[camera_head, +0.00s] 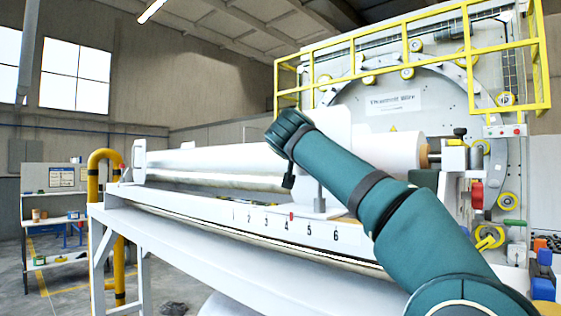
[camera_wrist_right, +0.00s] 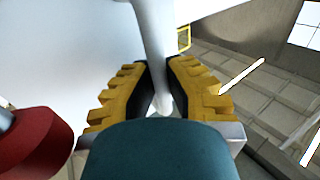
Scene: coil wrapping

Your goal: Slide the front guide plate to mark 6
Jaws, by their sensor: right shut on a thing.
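The front guide plate (camera_head: 337,122) is a white upright panel in the head view, partly hidden by my right arm. Its foot (camera_head: 318,213) rests on the rail, with a red pointer (camera_head: 291,216) just above mark 4. Mark 6 (camera_head: 337,235) is further right on the numbered scale. In the right wrist view my right gripper (camera_wrist_right: 159,82) has its yellow and black fingers closed around a white post (camera_wrist_right: 157,40), seemingly the plate's handle. My left gripper is not in view.
A silvery white coil (camera_head: 215,165) lies behind the rail, left of the plate. A yellow-railed wrapping machine (camera_head: 395,100) stands behind. A red rounded part (camera_wrist_right: 35,145) sits beside the gripper in the wrist view. The rail near mark 6 looks clear, though my arm covers part.

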